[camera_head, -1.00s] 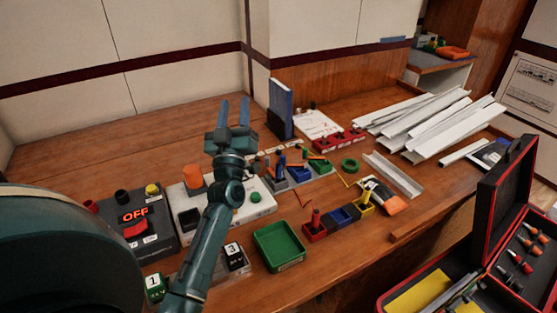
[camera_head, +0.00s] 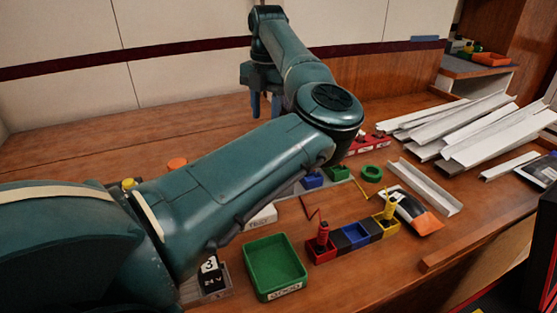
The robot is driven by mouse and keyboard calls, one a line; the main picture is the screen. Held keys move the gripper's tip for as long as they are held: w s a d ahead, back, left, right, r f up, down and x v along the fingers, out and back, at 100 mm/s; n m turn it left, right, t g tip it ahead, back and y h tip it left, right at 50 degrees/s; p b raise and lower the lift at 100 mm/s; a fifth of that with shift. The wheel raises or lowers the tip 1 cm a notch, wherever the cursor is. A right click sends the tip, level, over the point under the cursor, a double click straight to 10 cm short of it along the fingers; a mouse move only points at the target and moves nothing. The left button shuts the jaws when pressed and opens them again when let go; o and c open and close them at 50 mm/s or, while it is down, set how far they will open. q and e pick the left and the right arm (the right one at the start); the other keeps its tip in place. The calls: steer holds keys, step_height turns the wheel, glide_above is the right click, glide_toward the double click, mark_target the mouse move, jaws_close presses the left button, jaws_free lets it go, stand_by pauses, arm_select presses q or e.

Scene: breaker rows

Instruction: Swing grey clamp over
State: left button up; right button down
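My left arm crosses the middle of the view, and my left gripper (camera_head: 266,110) hangs past its far end, with its two blue fingers pointing down and apart. It is open, with nothing visible between the fingers. My arm hides most of the breaker row area. My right gripper is not in view.
A green tray (camera_head: 275,267) stands at the front. Red, dark, blue and yellow bins (camera_head: 355,235) stand right of it. A green ring (camera_head: 372,173), an orange-tipped tool (camera_head: 420,217) and white channels (camera_head: 470,125) lie further right.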

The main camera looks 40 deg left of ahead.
arm_select(q)
steer(key=f, duration=0.8)
steer(key=f+b, duration=0.1)
steer(key=f, duration=0.3)
steer(key=shift+w+d+f, duration=0.25)
steer(key=shift+d+f, duration=0.15)
jaws_close()
